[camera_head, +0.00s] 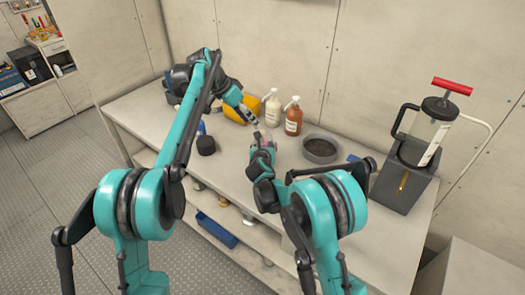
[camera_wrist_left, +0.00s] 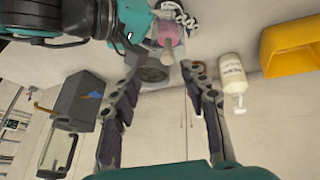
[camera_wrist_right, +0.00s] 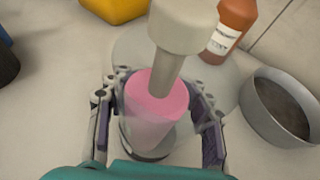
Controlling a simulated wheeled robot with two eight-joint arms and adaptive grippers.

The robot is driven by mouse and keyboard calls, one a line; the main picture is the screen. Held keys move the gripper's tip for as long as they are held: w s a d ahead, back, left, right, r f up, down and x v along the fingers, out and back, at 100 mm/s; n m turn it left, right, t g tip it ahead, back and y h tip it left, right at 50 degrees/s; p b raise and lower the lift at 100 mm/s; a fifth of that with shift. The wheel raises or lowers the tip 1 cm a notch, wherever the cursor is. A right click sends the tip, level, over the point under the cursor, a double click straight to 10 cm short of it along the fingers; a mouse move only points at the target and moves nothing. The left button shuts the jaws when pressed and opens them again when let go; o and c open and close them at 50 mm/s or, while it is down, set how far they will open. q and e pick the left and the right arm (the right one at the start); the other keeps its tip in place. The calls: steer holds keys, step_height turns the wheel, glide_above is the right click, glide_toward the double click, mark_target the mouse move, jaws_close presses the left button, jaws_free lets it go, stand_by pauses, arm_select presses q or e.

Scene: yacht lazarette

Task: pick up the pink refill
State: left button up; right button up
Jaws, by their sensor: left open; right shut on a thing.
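The pink refill (camera_wrist_right: 156,98) is a pink cylinder, paler and translucent lower down, with a pale grey stem and wide cap at its top. My right gripper (camera_wrist_right: 158,108) has its fingers on both sides of it and is shut on it. In the left wrist view the refill (camera_wrist_left: 172,36) shows beyond my left fingers, stem towards them. My left gripper (camera_wrist_left: 163,80) is open and empty, its fingers apart short of the stem. In the head view my left gripper (camera_head: 249,115) is above and left of my right gripper (camera_head: 262,148), which mostly hides the refill.
A cream bottle (camera_head: 273,108), an amber bottle (camera_head: 293,117) and a yellow bin (camera_head: 239,112) stand behind the grippers. A grey bowl (camera_head: 320,150) is to their right. A grey box (camera_head: 403,187) with a red-handled pump (camera_head: 432,130) is further right. A black round thing (camera_head: 206,145) is left.

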arm_select(q)
step_height(320, 180, up, 3)
steer(key=s+d+n+t+y, duration=0.1)
steer(key=d+n+y, duration=0.1)
steer(key=n+y, duration=0.15)
steer(key=n, duration=0.2)
glide_above(262, 133)
steer(key=s, duration=0.1)
step_height(262, 133, down, 5)
steer(key=shift+t, duration=0.4)
steer(key=shift+w+a+f, duration=0.1)
steer(key=shift+w+f, duration=0.1)
steer(key=shift+f, duration=0.7)
steer(key=shift+w+f, duration=0.15)
steer(key=shift+f, duration=0.75)
steer(key=shift+w+a+f, duration=0.1)
steer(key=shift+w+f, duration=0.1)
steer(key=shift+f, duration=0.7)
steer(key=shift+y, duration=0.25)
steer(key=c, duration=0.9)
steer(key=shift+s+d, duration=0.1)
jaws_close()
